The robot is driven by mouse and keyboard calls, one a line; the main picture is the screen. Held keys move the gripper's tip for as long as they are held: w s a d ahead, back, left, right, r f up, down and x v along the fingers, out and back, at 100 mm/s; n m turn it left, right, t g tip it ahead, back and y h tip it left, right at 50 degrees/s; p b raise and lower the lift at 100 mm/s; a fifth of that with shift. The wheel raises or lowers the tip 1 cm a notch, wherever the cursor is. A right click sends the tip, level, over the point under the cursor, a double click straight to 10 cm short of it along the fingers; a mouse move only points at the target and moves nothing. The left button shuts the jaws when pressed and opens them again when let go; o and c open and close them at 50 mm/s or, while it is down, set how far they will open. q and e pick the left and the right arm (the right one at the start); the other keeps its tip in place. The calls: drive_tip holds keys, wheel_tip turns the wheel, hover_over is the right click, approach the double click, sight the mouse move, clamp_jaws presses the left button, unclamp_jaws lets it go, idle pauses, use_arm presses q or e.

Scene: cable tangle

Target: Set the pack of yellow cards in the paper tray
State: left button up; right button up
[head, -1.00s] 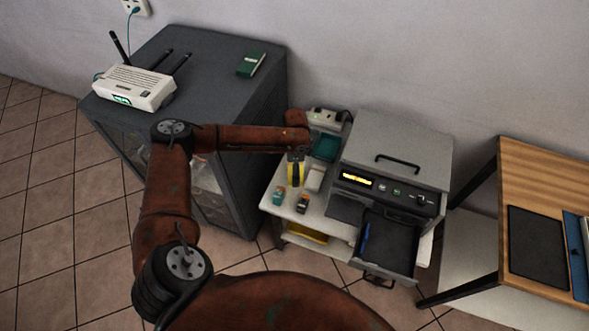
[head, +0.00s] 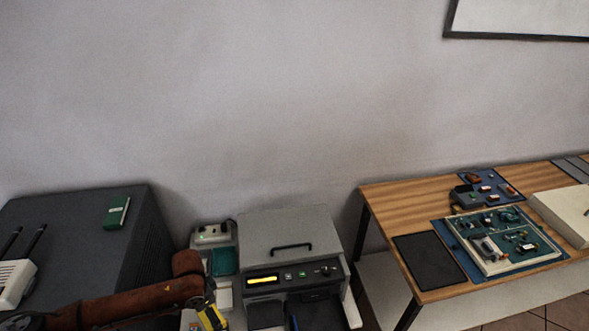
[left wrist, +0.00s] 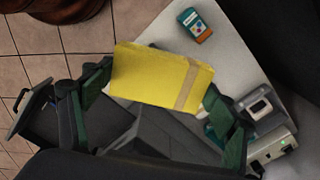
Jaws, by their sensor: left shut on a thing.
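My left gripper (left wrist: 166,108) is shut on the pack of yellow cards (left wrist: 150,75), which has a tan band around it. It holds the pack above the white stand beside the printer. In the head view the pack (head: 211,317) shows at the bottom edge, below the end of my left arm. The paper tray (head: 322,312) is the dark open tray at the printer's front, right of the pack; its front is cut off by the frame. A blue pen (head: 294,322) lies in it. My right gripper is not in view.
The grey printer (head: 290,234) stands right of my left gripper. A power strip (head: 211,235) and a teal tray (head: 224,262) lie behind the gripper. A teal and orange box (left wrist: 194,25) stands on the white stand. A wooden table (head: 400,210) with circuit boards is at right.

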use_arm(q)
drive_tip(key=d+r+n, duration=0.4)
drive_tip(key=r, duration=0.3)
drive_tip(key=d+r+n, duration=0.4)
drive_tip(key=r+n, duration=0.1)
drive_tip(key=r, duration=0.3)
drive_tip(key=shift+w+d+p, duration=0.35)
drive_tip(key=shift+w, duration=0.1)
